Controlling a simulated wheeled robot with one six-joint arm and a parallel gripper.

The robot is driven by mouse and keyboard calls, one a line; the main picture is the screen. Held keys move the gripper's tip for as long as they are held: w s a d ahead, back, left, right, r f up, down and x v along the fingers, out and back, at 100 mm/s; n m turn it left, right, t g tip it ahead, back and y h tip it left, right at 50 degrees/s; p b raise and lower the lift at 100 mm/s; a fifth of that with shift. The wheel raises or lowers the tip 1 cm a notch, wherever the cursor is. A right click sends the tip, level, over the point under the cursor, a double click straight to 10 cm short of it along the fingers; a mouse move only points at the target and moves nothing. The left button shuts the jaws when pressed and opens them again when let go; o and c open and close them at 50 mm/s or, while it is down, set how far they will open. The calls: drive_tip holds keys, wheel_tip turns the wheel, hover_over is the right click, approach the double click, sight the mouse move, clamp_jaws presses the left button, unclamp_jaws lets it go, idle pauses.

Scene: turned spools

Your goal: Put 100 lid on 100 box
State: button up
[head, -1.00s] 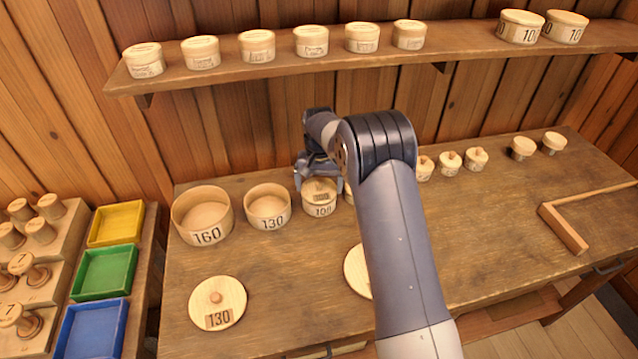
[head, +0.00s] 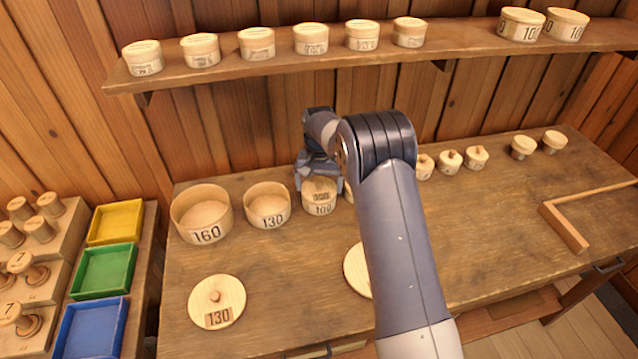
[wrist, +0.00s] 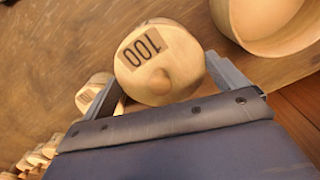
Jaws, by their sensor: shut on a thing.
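The 100 lid (wrist: 172,57) is a round pale wooden disc with a small knob and a label reading 100. In the wrist view my gripper (wrist: 165,85) has its two fingers on either side of the lid, shut on it. In the head view the 100 box (head: 319,209) stands right of the 130 box, and the lid (head: 320,189) is at its top under my gripper (head: 318,183). Whether the lid is fully seated on the rim cannot be told; my wrist and fingers partly cover it.
The open 130 box (head: 267,205) and 160 box (head: 202,213) stand to the left. The 130 lid (head: 217,301) lies on the table in front. Several small lidded boxes (head: 450,160) stand to the right. A shelf (head: 290,66) with more boxes runs above.

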sight(319, 182)
drive_tip(key=o, duration=0.6)
drive_tip(key=shift+o, duration=0.2)
drive_tip(key=shift+r, duration=0.2)
drive_tip(key=shift+r+p, duration=0.45)
drive_tip(key=shift+r, duration=0.1)
idle(0.4)
drive_tip(key=shift+r+p, duration=2.15)
drive_tip(key=shift+r, duration=1.35)
